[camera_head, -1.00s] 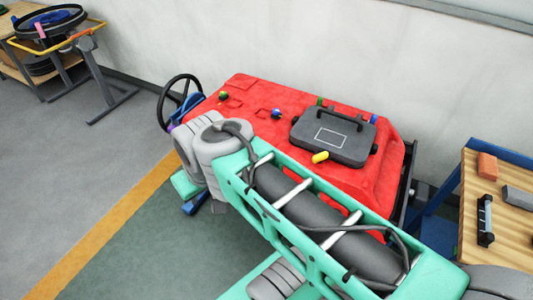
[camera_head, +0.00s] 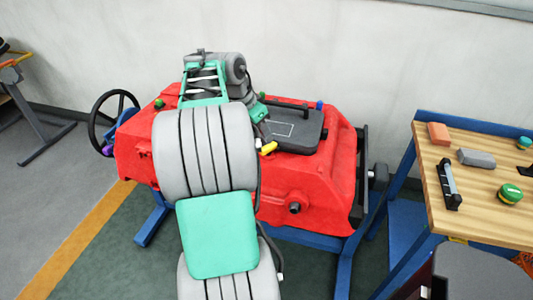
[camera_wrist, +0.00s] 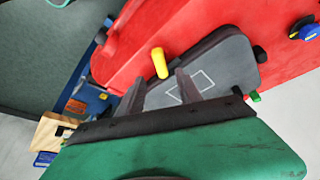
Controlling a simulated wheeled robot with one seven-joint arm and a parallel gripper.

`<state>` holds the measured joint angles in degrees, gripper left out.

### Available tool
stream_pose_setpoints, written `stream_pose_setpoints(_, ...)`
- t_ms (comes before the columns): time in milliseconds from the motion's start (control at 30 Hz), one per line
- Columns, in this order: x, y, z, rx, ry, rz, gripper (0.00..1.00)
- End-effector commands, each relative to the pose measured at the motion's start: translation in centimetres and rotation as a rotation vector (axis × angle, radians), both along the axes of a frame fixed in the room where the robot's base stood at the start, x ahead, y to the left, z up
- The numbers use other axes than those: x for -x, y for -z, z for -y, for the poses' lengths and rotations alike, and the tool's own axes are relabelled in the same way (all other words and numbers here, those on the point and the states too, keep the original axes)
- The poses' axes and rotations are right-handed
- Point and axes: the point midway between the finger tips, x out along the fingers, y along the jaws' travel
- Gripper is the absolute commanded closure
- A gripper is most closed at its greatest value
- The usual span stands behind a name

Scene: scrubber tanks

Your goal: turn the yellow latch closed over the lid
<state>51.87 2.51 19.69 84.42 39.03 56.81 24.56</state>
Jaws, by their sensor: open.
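The yellow latch (camera_head: 268,147) is at the front edge of the dark grey lid (camera_head: 300,135) on top of the red tank (camera_head: 310,185). It sticks outward over the red body, off the lid's top. In the wrist view the latch (camera_wrist: 159,62) stands just beyond my fingertips, roughly midway between them. My gripper (camera_wrist: 160,77) is open and empty, with the grey lid (camera_wrist: 232,68) behind its fingers. I cannot tell whether a finger touches the lid. In the head view my arm covers the lid's left part and hides most of my gripper.
A black handle (camera_head: 288,104) stands along the lid's back side. A steering wheel (camera_head: 114,118) is at the tank's left end. A wooden-topped bench (camera_head: 470,215) with several small items stands at the right. The wall is close behind the tank.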

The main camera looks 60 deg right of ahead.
Motion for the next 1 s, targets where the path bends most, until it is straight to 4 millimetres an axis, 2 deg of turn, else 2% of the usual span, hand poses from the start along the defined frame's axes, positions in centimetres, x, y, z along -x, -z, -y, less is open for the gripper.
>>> stream_pose_setpoints(200,0.7,3.7,1.3,-0.003,-0.003,-0.001,0.58)
stream_pose_setpoints(400,1.0,6.0,2.2,-0.001,-0.007,0.001,0.58)
stream_pose_setpoints(667,1.0,6.3,2.3,-0.001,-0.009,0.002,0.58)
stream_pose_setpoints(1000,1.0,6.3,2.3,0.0,-0.01,0.001,0.84)
